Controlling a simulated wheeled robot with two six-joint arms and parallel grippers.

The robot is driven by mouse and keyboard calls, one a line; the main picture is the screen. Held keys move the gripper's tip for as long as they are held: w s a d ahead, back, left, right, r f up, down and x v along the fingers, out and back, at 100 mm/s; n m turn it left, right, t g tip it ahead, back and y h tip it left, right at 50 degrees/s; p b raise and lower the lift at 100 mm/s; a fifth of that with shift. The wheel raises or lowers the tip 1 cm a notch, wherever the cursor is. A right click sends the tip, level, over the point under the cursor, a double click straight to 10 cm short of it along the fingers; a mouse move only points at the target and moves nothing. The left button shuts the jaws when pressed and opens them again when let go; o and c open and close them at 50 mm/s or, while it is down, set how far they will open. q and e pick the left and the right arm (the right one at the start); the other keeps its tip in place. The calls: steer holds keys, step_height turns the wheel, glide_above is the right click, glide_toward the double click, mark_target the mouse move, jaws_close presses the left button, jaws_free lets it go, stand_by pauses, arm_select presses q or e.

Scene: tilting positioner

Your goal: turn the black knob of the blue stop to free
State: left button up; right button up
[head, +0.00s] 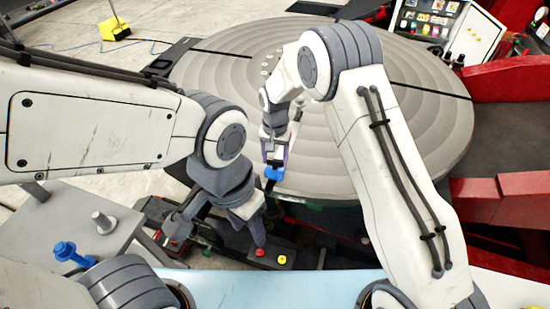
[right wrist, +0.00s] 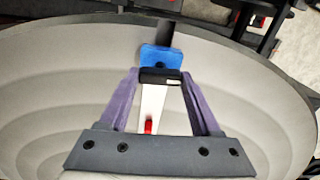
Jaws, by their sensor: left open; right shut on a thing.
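The blue stop (head: 273,173) sits at the near rim of the round grey turntable (head: 420,120). In the right wrist view the blue stop (right wrist: 160,58) lies just beyond my fingertips. The black knob (right wrist: 160,77) with a small white mark is in front of the blue body, between the purple fingers of my right gripper (right wrist: 160,80). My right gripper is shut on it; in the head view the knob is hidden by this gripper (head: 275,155). My left gripper (head: 256,238) is open, pointing down below the turntable, close above a red button (head: 259,252).
A white bar with a red end (right wrist: 148,126) lies between my right fingers in the wrist view. Red structures (head: 500,200) stand at right.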

mark_target(275, 160)
steer(key=n+b, duration=0.1)
steer(key=n, duration=0.3)
steer(key=n+b, duration=0.1)
steer(key=n, duration=0.3)
steer(key=shift+n, duration=0.3)
steer(key=n, duration=0.4)
steer(key=shift+b, duration=0.4)
steer(key=shift+n, duration=2.2)
steer(key=o, duration=1.4)
step_height(275, 160, up, 11)
steer(key=b, duration=0.2)
steer(key=shift+f+b, duration=0.2)
steer(key=shift+b, duration=0.15)
